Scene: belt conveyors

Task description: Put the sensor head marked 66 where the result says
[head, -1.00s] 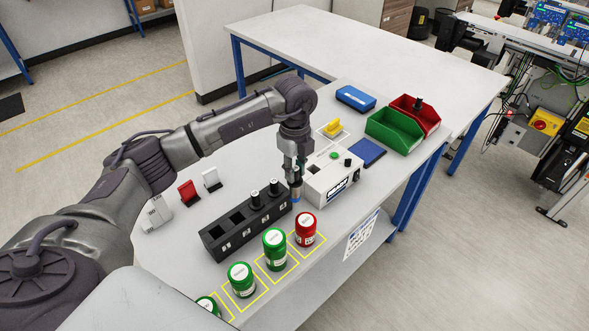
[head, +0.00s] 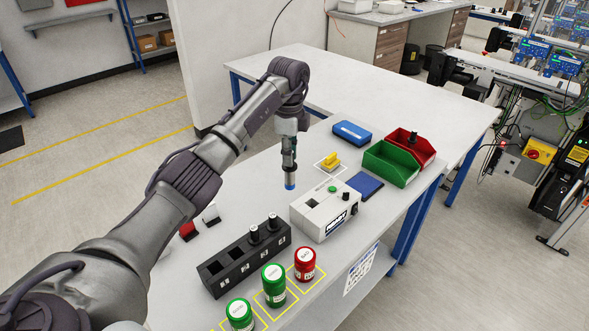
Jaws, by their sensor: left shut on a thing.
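My left gripper (head: 290,163) is shut on a small cylinder with a blue end, apparently a sensor head (head: 290,183), held upright to the left of the white tester (head: 322,225). Its mark cannot be read. The tester has a dark square opening, a green button or lamp (head: 332,189) and a black knob. A black rack (head: 235,269) with square slots stands at left; two dark sensor heads (head: 254,233) stand in its right slots. A green bin (head: 389,168) and a red bin (head: 427,150) stand at right; a dark sensor head shows in the red one. My right gripper is out of view.
Green jars (head: 273,286) and a red jar (head: 305,264) stand on yellow-outlined squares at the front edge. A blue case (head: 352,133), a blue pad (head: 366,185) and a yellow item (head: 331,161) lie behind the tester. The back table is clear.

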